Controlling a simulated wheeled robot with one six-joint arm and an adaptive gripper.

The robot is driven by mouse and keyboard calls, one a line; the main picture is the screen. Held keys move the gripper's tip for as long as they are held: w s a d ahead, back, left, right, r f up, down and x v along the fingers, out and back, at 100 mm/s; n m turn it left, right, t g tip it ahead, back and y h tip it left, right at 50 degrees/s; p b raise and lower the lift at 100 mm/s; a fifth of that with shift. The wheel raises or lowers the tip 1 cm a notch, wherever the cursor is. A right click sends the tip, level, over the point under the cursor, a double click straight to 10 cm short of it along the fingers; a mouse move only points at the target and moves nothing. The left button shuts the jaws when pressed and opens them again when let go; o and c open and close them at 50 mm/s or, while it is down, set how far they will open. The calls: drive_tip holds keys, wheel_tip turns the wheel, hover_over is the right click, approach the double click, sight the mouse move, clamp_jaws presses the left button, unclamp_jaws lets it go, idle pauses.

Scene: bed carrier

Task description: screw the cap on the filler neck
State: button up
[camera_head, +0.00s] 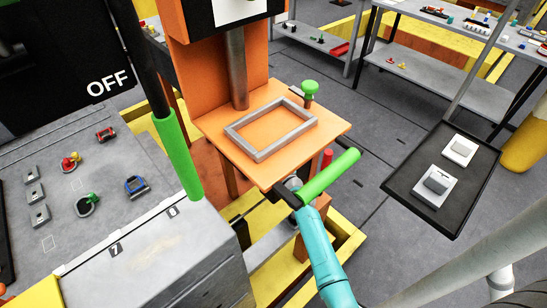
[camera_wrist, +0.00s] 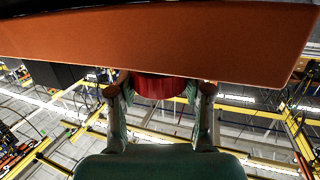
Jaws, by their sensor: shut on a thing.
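In the wrist view a red, round, ribbed-looking part, seemingly the cap (camera_wrist: 158,87), sits between the two fingers of my gripper (camera_wrist: 159,93). The finger pads touch it on both sides, and the gripper is shut on it. The orange slab (camera_wrist: 160,45) crosses just above and hides the cap's upper part. I cannot make out the filler neck, or tell whether the cap touches it.
A green handle (camera_head: 330,172) lies close by the arm's end, with a small red cylinder (camera_head: 327,158) behind it. A grey frame (camera_head: 240,131) and a green knob (camera_head: 310,88) are on the orange table. A black tray (camera_head: 397,187) stands right; a grey bench (camera_head: 130,230) stands left.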

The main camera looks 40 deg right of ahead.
drive_tip(key=shift+f, duration=0.65)
drive_tip(key=o, duration=0.9)
drive_tip(key=shift+r, duration=5.05)
